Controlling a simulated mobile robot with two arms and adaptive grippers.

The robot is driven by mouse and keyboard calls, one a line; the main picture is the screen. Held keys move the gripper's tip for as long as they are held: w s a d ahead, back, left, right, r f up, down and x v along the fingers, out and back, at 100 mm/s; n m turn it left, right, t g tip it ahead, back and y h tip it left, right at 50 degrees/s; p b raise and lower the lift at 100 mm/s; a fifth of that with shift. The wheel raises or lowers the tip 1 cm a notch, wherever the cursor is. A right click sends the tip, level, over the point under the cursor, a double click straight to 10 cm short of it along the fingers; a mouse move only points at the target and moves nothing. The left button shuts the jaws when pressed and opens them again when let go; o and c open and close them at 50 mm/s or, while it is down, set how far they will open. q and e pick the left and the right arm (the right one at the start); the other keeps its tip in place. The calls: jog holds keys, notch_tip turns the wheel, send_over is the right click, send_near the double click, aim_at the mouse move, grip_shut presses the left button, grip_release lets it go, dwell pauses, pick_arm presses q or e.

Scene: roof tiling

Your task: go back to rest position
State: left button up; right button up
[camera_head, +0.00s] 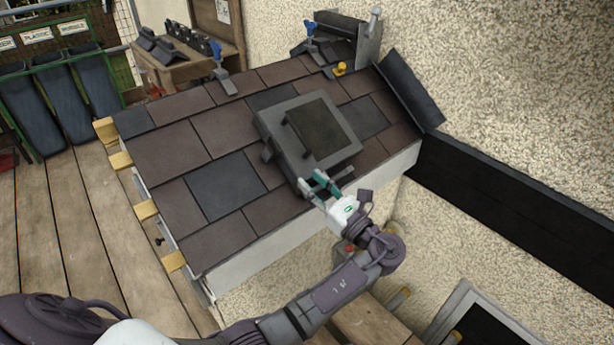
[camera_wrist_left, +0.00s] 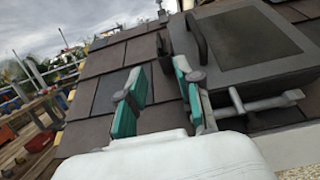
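My left gripper (camera_head: 322,186) is at the lower edge of the grey roof window (camera_head: 273,128), over the tiled roof (camera_head: 170,150). In the left wrist view my left gripper (camera_wrist_left: 160,100) has its two teal-padded fingers apart, with tiles showing between them and nothing held. The window (camera_wrist_left: 255,45) has a dark pane and a handle on its frame, and lies to the right of the fingers in that view. A grey bar (camera_wrist_left: 262,103) sticks out below it. Whether a finger touches the window or bar I cannot tell. My right gripper is not in view.
Blue-handled tools (camera_head: 222,82) and a yellow item (camera_head: 341,69) sit along the roof's upper edge. A wooden bench (camera_head: 185,65) with dark tiles stands behind. Dark bins (camera_head: 60,105) stand at the left. A rough wall (camera_head: 520,90) rises at right. The wooden deck (camera_head: 60,220) at left is clear.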

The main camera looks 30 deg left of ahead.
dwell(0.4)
